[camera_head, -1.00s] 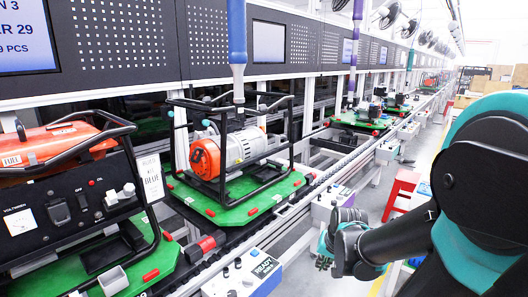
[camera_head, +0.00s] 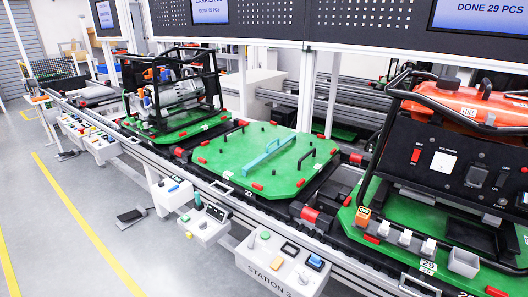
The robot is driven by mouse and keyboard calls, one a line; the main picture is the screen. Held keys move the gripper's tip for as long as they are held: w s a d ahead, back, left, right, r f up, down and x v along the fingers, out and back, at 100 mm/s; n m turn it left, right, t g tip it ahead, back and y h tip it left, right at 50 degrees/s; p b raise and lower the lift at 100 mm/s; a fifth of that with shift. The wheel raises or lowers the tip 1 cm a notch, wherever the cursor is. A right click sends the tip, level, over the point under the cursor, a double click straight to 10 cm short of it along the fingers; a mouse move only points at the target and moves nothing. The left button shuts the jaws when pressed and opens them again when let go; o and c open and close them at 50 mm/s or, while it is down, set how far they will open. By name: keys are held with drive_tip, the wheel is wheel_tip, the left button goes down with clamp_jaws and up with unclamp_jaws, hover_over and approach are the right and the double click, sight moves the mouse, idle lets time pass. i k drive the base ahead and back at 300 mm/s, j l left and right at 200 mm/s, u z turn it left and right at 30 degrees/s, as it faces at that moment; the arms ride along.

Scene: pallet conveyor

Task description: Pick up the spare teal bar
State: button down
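A teal bar (camera_head: 268,155) lies on the green pallet (camera_head: 225,165) in the middle of the conveyor. It lies slantwise, with its ends bent like a handle, among small black pegs and black handles. My gripper is not in the current head view.
A pallet with an orange generator and black control panel (camera_head: 465,180) stands at the right. A pallet with a black-framed machine (camera_head: 175,95) stands at the left. Control boxes, one marked STATION 3 (camera_head: 280,265), line the conveyor's front. The grey floor (camera_head: 60,200) at the left is mostly open, with yellow lines and a foot pedal (camera_head: 131,215).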

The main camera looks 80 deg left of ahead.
sight(269, 152)
drive_tip(key=u, duration=2.85)
